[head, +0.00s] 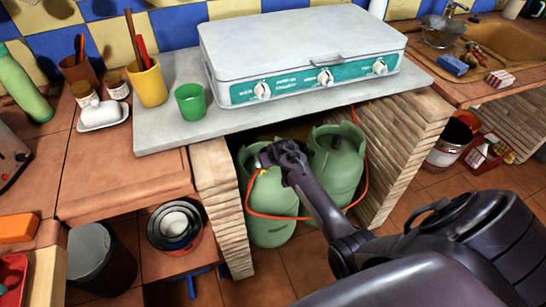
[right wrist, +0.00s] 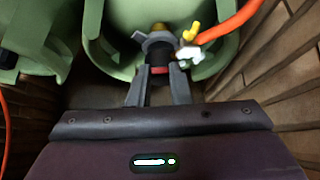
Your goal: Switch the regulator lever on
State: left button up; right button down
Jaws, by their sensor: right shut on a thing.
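Two green gas bottles stand under the counter in the head view, a left one (head: 268,230) and a right one (head: 335,165). My right gripper (head: 264,158) is at the top of the left bottle. In the right wrist view the grey regulator (right wrist: 160,43) sits inside the bottle's collar, with a yellow part (right wrist: 192,32) and an orange hose (right wrist: 232,25) at its right. My right gripper (right wrist: 158,88) is shut on a dark, red-banded piece of the regulator (right wrist: 158,71). I cannot tell the lever's exact position. My left gripper is not in view.
A brick pillar (head: 222,210) and a brick wall (head: 390,145) flank the bottles. The grey counter slab (head: 165,140) with a stove (head: 300,50) lies above them. The orange hose (head: 290,217) loops across the bottles' front. Nested bowls (head: 173,225) stand left of the pillar.

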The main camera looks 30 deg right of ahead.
jog(key=shift+w+r+g, duration=0.1)
jog(key=shift+r+g, duration=0.05)
jog(key=shift+g, duration=0.15)
jog(key=shift+p, duration=0.3)
jog(key=c, duration=1.6)
grip_release()
jog(key=p+v, duration=0.1)
jog(key=v, duration=0.6)
jog(key=shift+s+r, duration=0.2)
jog(key=shift+r, duration=0.1)
